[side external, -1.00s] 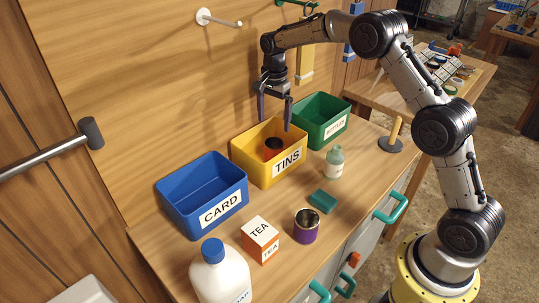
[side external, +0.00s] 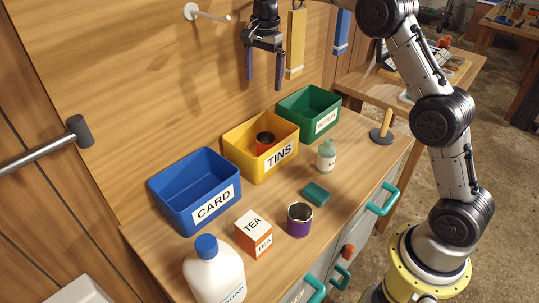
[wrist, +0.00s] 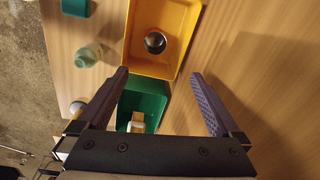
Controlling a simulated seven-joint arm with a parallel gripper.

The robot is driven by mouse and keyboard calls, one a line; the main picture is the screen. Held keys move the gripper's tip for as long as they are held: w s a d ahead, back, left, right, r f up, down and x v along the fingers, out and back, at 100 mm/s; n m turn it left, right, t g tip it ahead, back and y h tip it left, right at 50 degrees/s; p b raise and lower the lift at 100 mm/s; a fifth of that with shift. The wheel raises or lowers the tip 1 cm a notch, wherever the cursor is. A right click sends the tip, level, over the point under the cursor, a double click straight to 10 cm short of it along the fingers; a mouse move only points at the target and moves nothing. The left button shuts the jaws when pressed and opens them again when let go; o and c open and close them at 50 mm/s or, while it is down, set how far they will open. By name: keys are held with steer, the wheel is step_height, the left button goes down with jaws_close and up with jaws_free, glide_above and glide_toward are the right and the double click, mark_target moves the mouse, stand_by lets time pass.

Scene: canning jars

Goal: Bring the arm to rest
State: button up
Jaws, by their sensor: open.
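My gripper (side external: 264,84) is open and empty, raised well above the bins near the wooden back panel. Its two purple-grey fingers point down and also show spread apart in the wrist view (wrist: 165,100). Below it stand a blue bin (side external: 168,200) labelled CARD, a yellow bin (side external: 240,172) labelled TINS and a green bin (side external: 320,125) with a label too small to read. A dark tin with a reddish side (side external: 265,140) sits inside the yellow bin. In the wrist view a white and tan item (wrist: 137,122) shows in the green bin, partly hidden.
On the bench (side external: 268,262) stand a white jug with a blue cap (side external: 215,275), a TEA box (side external: 253,235), an open purple tin (side external: 299,220), a teal sponge-like block (side external: 315,195), a small green bottle (side external: 326,156) and a yellow post on a dark base (side external: 385,125). A white peg (side external: 205,14) juts from the panel.

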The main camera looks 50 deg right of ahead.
steer(key=s+a+r+n+t, duration=0.2)
steer(key=s+r, duration=0.5)
steer(key=s, duration=0.3)
steer(key=s+a+r+n+t, duration=0.1)
steer(key=s+a+r+n, duration=0.15)
steer(key=s+r, duration=0.65)
steer(key=s+a+f+n+t, duration=0.1)
steer(key=s+f+n, duration=1)
steer(key=s, duration=0.7)
step_height(320, 180, down, 3)
steer(key=shift+s+a+f+t, duration=0.1)
steer(key=shift+s+a+t, duration=0.2)
steer(key=shift+s+t, duration=0.1)
